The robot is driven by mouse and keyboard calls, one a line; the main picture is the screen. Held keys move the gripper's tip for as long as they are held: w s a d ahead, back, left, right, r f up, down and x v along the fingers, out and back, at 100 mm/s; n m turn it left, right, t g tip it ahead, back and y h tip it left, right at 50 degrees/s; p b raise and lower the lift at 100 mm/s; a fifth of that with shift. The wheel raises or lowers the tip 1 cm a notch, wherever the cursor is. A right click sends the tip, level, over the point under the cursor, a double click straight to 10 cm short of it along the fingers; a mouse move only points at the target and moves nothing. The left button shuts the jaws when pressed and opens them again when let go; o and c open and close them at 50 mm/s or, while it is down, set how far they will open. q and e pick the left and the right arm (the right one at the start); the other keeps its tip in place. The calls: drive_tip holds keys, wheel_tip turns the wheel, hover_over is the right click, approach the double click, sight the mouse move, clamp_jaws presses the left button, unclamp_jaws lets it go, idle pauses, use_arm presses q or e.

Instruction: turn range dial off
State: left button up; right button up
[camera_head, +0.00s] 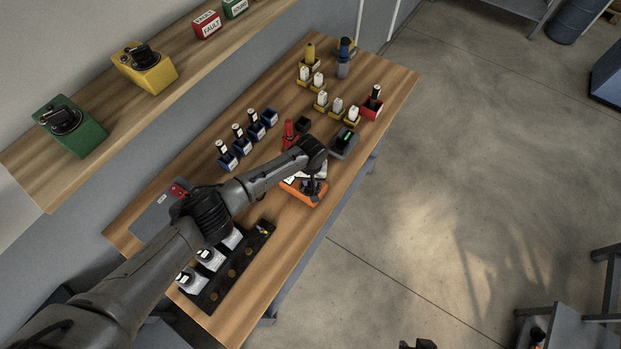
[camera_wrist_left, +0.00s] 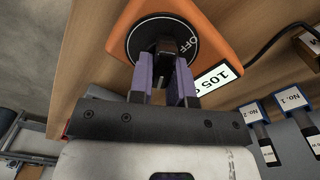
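The range dial (camera_wrist_left: 133,48) is a round black disc with a raised bar knob, set in an orange instrument (camera_wrist_left: 222,30). White letters OFF show on the disc, right of the knob in the left wrist view. A white display reading 105 sits beside it. The orange instrument also shows on the bench in the head view (camera_head: 312,199), partly covered by my arm. My left gripper (camera_wrist_left: 165,58) has its two purple fingers on either side of the knob, apparently closed against it. My right gripper (camera_head: 418,344) barely shows at the bottom edge; its fingers are unclear.
A black rack (camera_head: 240,268) with white-labelled blocks lies at the near end of the bench. Blue holders (camera_head: 242,146), yellow holders (camera_head: 337,113) and a grey meter (camera_head: 344,142) stand beyond. A shelf above carries green (camera_head: 72,127) and yellow (camera_head: 146,66) switch boxes. A cable leaves the orange instrument.

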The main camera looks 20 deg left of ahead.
use_arm(q)
clamp_jaws()
